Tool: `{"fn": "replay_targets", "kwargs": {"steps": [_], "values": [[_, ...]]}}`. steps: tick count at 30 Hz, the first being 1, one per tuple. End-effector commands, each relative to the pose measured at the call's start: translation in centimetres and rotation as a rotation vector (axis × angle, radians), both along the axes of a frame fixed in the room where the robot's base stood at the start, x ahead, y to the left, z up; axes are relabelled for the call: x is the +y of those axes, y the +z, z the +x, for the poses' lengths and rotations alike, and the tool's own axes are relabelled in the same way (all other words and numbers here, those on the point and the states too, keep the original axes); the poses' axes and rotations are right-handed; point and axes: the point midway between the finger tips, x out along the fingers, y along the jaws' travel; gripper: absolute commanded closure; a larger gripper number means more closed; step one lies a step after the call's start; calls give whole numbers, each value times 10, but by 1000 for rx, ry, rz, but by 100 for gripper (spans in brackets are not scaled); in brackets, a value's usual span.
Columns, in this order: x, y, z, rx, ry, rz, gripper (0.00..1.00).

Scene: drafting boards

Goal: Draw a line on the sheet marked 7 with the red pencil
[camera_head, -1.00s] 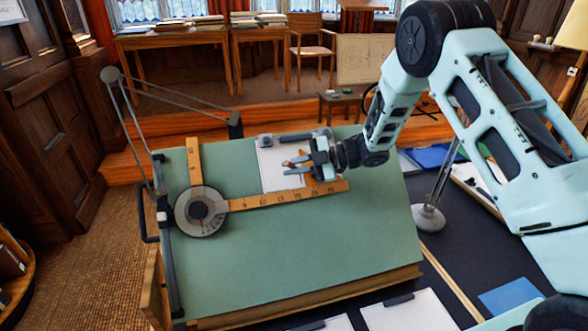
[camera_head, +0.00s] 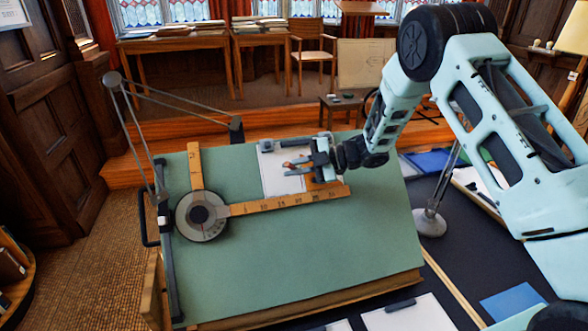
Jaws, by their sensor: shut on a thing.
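A white sheet (camera_head: 273,178) lies near the top of the green drafting board, held by a grey clip at its upper left. No number can be read on it. My gripper (camera_head: 294,168) is over the right part of the sheet, its fingers pointing left. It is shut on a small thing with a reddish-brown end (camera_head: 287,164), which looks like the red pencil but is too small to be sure. Whether its tip touches the sheet cannot be told. No drawn line can be made out. My gripper hides the sheet's right side.
The tilted green board (camera_head: 300,245) carries a drafting arm with a round dial (camera_head: 202,214) and a wooden ruler (camera_head: 275,204) just below the sheet. A lamp base (camera_head: 430,223) stands right of the board. More sheets (camera_head: 410,314) lie at the front on a dark surface.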

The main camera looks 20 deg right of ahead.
Motion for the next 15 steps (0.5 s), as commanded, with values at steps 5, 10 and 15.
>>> {"fn": "replay_targets", "kwargs": {"steps": [5, 10, 15], "values": [[0, 1, 1, -1, 0, 0, 100], [0, 3, 4, -2, 0, 0, 100], [0, 6, 7, -2, 0, 0, 100]]}}
